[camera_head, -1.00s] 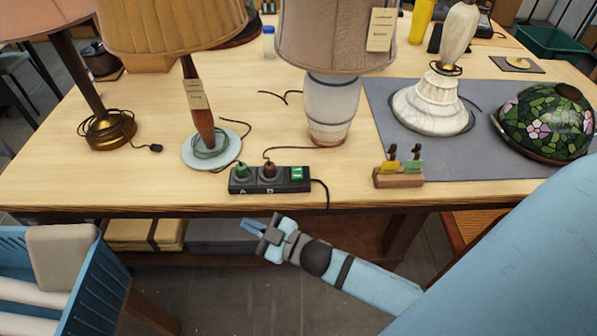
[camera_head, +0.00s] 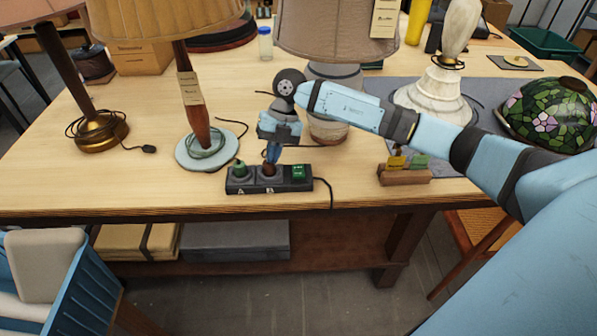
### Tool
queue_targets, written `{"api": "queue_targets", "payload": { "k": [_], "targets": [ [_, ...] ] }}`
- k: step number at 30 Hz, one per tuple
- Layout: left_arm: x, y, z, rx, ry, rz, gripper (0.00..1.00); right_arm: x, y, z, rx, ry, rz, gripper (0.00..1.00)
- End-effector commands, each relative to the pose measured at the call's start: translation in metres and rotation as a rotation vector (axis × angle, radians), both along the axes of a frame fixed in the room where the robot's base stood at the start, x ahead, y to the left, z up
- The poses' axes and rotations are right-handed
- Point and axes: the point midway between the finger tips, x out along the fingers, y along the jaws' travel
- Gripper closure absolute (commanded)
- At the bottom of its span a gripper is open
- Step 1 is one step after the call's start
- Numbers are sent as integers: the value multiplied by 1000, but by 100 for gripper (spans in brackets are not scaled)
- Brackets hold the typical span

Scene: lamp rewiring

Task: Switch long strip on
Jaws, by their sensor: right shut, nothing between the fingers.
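The black power strip (camera_head: 240,185) lies near the front edge of the table, with sockets marked A and B. A green plug (camera_head: 239,169) sits in A and a dark reddish plug (camera_head: 268,171) in B. A green switch (camera_head: 298,173) is at the strip's right end. My right gripper (camera_head: 271,157) points down, shut and empty, just above or behind the plug in B; I cannot tell whether it touches. It is left of the green switch. My left gripper is not in view.
A lamp with a wooden stem (camera_head: 199,120) stands behind the strip on the left. A pale ceramic lamp (camera_head: 325,130) is behind my right arm. A small wooden block with tags (camera_head: 404,176) stands to the right. A dark cord (camera_head: 327,190) hangs over the table edge.

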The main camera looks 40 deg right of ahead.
Motion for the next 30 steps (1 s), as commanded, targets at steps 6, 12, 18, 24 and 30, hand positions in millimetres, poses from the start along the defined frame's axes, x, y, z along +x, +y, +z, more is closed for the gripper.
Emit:
{"api": "queue_targets", "payload": {
  "k": [6,12,18,24,30],
  "targets": [
    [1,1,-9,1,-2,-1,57,22,-74,27,-309,4,-106,100],
    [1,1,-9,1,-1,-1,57,25,-91,35,-381,9,-139,100],
    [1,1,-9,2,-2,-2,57,25,-90,35,-380,9,-139,100],
    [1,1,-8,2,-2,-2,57,24,-90,30,-378,10,-137,100],
    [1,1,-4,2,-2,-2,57,21,-88,0,-378,13,-137,100]
  ]
}}
